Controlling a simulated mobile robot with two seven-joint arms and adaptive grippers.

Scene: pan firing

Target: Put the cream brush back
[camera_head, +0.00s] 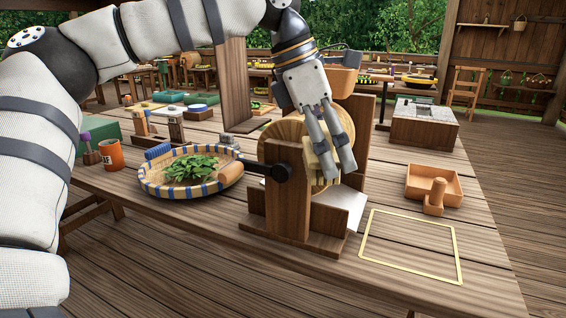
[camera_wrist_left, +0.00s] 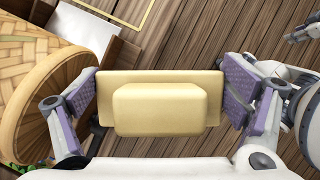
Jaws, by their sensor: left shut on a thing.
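The cream brush (camera_wrist_left: 160,108), a pale block on a wider flat plate, shows in the left wrist view between the two purple pads of my left gripper (camera_wrist_left: 170,100). Both pads touch the ends of the plate. In the head view my left gripper (camera_head: 339,168) points down in front of the woven drum (camera_head: 290,135), at the right side of its wooden stand (camera_head: 288,205). The fingers largely hide the brush there. Part of what looks like my right gripper (camera_wrist_left: 301,32) shows at the upper right of the wrist view; its jaws are unclear.
A yellow outlined rectangle (camera_head: 410,245) marks bare table right of the stand. Behind it is a wooden tray (camera_head: 450,182) with a small wooden handled tool (camera_head: 435,197). A basket of leaves (camera_head: 225,185) and an orange mug (camera_head: 111,154) stand left. A stone-topped box (camera_head: 424,124) is behind.

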